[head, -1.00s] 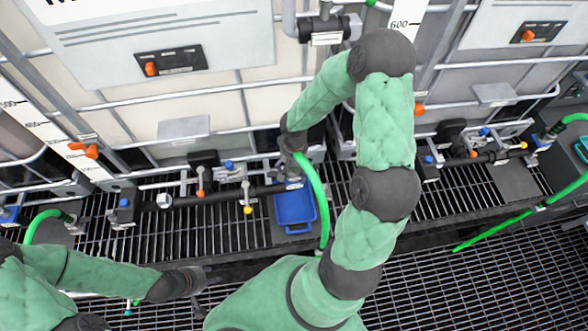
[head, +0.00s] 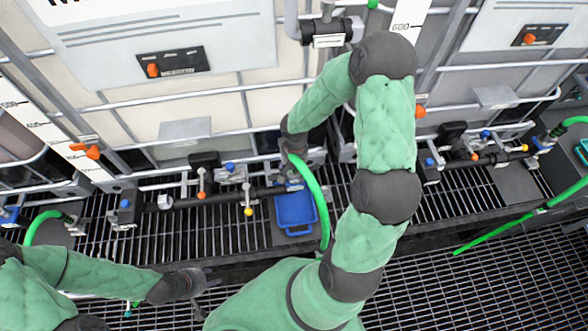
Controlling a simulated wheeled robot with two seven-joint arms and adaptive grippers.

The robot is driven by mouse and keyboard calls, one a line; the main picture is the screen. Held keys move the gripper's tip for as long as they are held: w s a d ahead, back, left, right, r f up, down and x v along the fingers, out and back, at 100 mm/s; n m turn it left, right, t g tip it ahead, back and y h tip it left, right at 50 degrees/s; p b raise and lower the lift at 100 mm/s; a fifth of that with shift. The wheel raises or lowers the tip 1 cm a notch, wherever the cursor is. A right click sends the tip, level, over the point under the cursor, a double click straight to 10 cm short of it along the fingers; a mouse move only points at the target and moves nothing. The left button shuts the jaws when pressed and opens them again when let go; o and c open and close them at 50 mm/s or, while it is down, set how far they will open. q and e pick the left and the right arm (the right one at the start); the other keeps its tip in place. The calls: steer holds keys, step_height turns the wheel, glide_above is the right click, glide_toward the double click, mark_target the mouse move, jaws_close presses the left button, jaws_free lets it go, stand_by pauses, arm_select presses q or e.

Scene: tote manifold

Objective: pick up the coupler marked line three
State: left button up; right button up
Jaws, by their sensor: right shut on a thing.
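My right gripper (head: 291,176) reaches down to the pipe manifold in the middle and is shut on the coupler at the upper end of a green hose (head: 322,205). The gripper and wrist hide most of the coupler, and no line marking can be read. The gripper is at the right end of the dark manifold pipe (head: 225,197), just above the blue tray (head: 294,231). I cannot tell whether the coupler touches the pipe's end. My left gripper (head: 212,295) is low at the left over the grating, empty, with its fingers apart.
Small valves with blue, orange and yellow knobs line the manifold, such as the yellow one (head: 248,211). A second manifold (head: 480,161) is at the right. Caged totes (head: 165,125) stand behind. Another green hose (head: 500,232) lies at the right.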

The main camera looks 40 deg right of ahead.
steer(key=shift+d+r, duration=0.1)
steer(key=shift+r, duration=0.2)
step_height(320, 180, up, 2)
steer(key=shift+r, duration=0.2)
steer(key=s+a+r+b, duration=0.1)
steer(key=s+a+r, duration=0.1)
steer(key=a+r, duration=0.3)
steer(key=s+a+r, duration=0.3)
steer(key=a+r, duration=0.1)
steer(key=a, duration=0.3)
steer(key=shift+s+a+r+b, duration=0.3)
steer(key=shift+a+r+b, duration=0.05)
steer(key=shift+a, duration=0.05)
steer(key=shift+f, duration=0.1)
